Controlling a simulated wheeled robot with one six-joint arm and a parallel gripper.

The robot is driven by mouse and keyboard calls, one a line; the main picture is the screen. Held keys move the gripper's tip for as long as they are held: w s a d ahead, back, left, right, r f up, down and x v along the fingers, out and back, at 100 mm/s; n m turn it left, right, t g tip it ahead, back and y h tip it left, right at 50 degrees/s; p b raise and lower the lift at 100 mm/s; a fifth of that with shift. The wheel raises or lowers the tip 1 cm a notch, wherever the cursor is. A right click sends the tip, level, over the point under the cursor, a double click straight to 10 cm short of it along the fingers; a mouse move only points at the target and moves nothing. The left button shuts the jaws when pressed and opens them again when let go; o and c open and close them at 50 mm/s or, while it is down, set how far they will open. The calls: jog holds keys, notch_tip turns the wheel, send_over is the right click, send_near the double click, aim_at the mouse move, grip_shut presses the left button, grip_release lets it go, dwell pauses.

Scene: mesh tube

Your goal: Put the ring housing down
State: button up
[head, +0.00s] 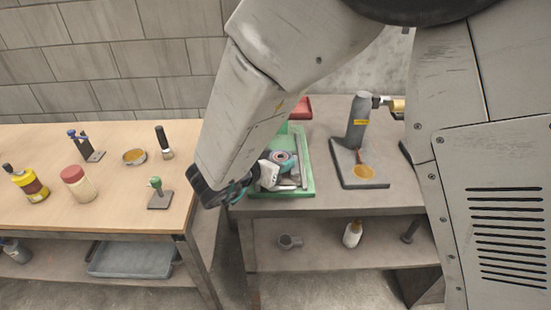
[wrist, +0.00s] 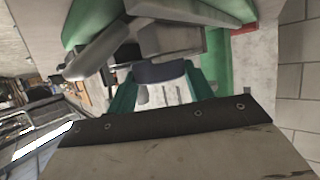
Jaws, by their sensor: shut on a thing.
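My gripper (wrist: 162,88) has teal fingers, and they are closed on a dark blue-grey piece (wrist: 160,72), which I take to be the ring housing. Only its near side shows in the wrist view, so its full shape is hidden. In the head view my gripper (head: 262,174) is at the left side of a green-based fixture (head: 304,188). A round, ring-like part with a pinkish middle (head: 282,160) shows there beside the gripper. I cannot tell whether it is the held piece or part of the fixture, nor whether the held piece touches the fixture.
A grey stand (head: 358,125) is to the right on the grey bench (head: 325,204). A red tray (head: 300,107) is behind. The wooden table (head: 115,190) at left holds bottles and small tools. A lower shelf (head: 325,255) holds a grey fitting (head: 290,241) and a white bottle (head: 352,234).

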jog(key=o, duration=1.2)
jog(key=shift+f, duration=0.1)
jog(key=a+f+v, duration=0.1)
jog(key=v, duration=0.7)
jog(key=w+d+r+n+t+y, duration=0.2)
jog(key=w+r+y, duration=0.6)
jog(key=w+r, duration=0.1)
jog(key=s+d+r+n+g+y, duration=0.1)
jog(key=s+d+r+y, duration=0.1)
jog(key=s+d+r+n+g+y, duration=0.1)
jog(key=s+d+r+n+y, duration=0.1)
jog(key=s+d, duration=0.1)
jog(key=s+d+r+n+g+y, duration=0.2)
jog(key=s, duration=0.1)
jog(key=shift+d+r, duration=0.35)
jog(key=shift+r, duration=0.05)
jog(key=shift+o, duration=0.3)
jog(key=s+d+f+g+h, duration=0.2)
jog(key=s+d+g, duration=0.1)
jog(key=s+d, duration=0.6)
jog(key=s+d+f+g+h, duration=0.2)
jog(key=s+d+g+h, duration=0.1)
jog(key=s+d, duration=0.7)
jog(key=s+g, duration=0.1)
jog(key=s, duration=0.2)
jog(key=shift+d+n+h, duration=0.25)
jog(key=shift+n+h, duration=0.05)
jog(key=shift+n, duration=0.1)
